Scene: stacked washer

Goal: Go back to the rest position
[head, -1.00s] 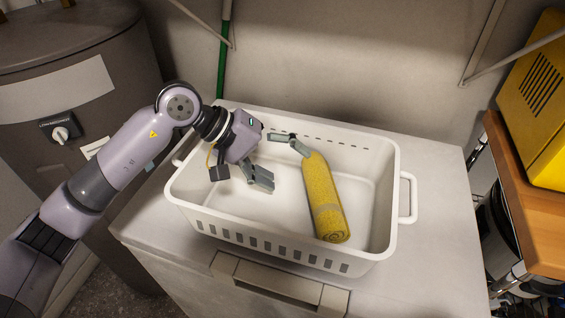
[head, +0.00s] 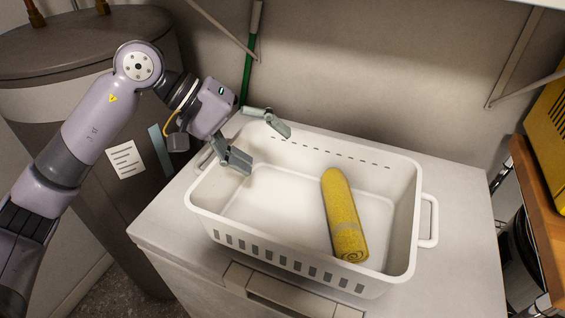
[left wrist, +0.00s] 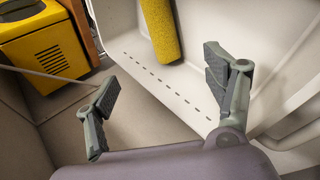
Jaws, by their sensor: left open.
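My left gripper (head: 262,144) is open and empty, above the left rear part of the white basket. One finger is over the basket's inside and the other is near its back rim. In the left wrist view the open fingers (left wrist: 165,85) have nothing between them but the basket wall and the space behind it. A rolled yellow towel (head: 344,215) lies in the basket, leaning toward its right side and apart from the gripper. Its end also shows in the left wrist view (left wrist: 160,30). My right gripper is not in view.
The white basket (head: 428,222) stands on a white appliance top (head: 470,215) against the wall. A dark tank (head: 60,95) stands at the left. A wooden shelf (head: 543,205) with a yellow box (head: 552,130) is at the right. A green pole (head: 248,75) leans behind.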

